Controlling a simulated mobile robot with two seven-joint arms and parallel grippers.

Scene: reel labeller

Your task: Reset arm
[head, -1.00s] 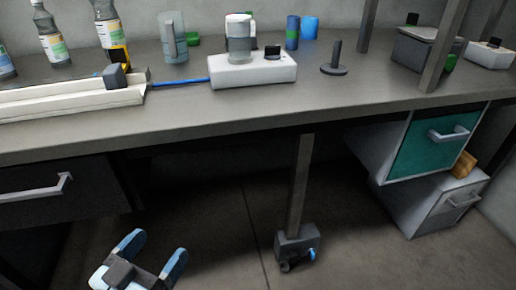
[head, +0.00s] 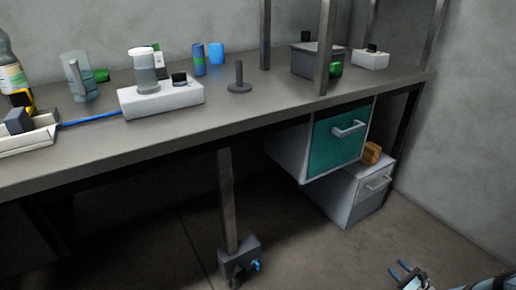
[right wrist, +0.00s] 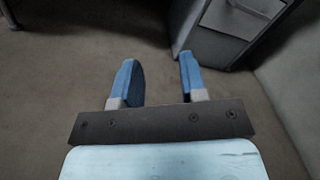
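My right gripper (head: 405,272) is at the bottom right of the head view, low over the floor. It is near the wall and in front of the bench. In the right wrist view its two blue fingers (right wrist: 158,62) stand apart, with only bare floor between them. It is open and empty. My left gripper is not in view.
The bench (head: 200,122) carries a white device (head: 160,98), a dark spindle stand (head: 239,80) and bottles. The floor before the cabinet is clear.

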